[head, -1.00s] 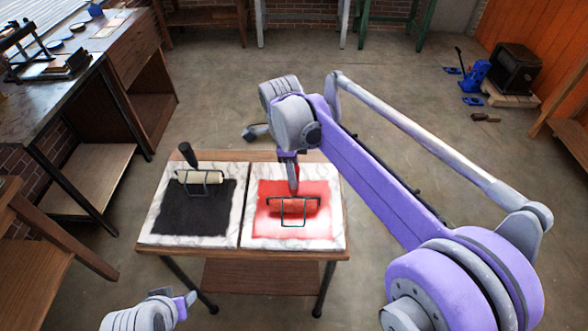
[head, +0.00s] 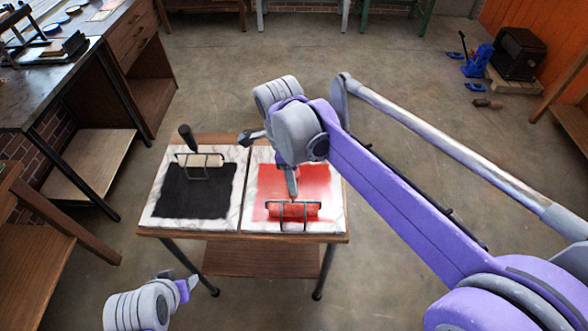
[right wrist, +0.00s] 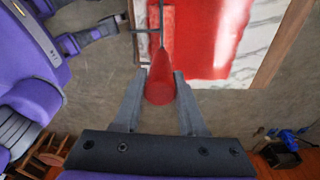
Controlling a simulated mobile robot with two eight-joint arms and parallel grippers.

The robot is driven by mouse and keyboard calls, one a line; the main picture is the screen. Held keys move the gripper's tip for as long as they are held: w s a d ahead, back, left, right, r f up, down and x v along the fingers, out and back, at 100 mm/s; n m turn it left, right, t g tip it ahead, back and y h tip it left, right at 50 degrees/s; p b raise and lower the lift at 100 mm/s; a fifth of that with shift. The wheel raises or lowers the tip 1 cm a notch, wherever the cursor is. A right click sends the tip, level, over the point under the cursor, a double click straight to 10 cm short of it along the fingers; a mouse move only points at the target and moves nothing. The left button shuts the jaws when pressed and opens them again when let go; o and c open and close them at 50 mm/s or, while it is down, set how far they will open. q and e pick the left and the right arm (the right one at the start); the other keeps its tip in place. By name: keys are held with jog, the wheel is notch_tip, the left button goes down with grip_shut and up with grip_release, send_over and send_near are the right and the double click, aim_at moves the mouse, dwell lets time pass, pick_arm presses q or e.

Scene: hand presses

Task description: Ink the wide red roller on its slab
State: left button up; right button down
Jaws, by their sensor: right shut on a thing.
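The wide red roller (head: 293,210) lies across the front part of the red ink on its marble slab (head: 337,212). Its wire frame shows around it, and it seems to touch the slab. My right gripper (head: 292,188) is behind the roller, above the red ink. In the right wrist view my right gripper (right wrist: 164,80) is shut on the roller's red handle (right wrist: 159,88), with the frame reaching out beyond it. The arm hides the slab's back part. My left gripper (head: 187,286) is low at the left, apart from the table; its jaws are unclear.
A second slab (head: 237,170) with black ink stands at the left on the same small table (head: 190,235), bearing a pale roller (head: 200,161) with a dark handle. A workbench (head: 75,85) stands further left.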

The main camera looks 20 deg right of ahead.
jog(key=shift+s+a, duration=0.1)
jog(key=shift+s, duration=0.2)
jog(key=shift+w+r+p, duration=0.15)
jog(key=shift+r+p, duration=1.3)
jog(key=shift+r, duration=1.1)
pick_arm(q)
jog(key=r, duration=0.1)
jog(key=w+r, duration=0.1)
jog(key=r, duration=0.2)
jog(key=shift+w, duration=0.35)
pick_arm(e)
jog(key=shift+f, duration=0.1)
pick_arm(q)
jog(key=shift+s, duration=0.1)
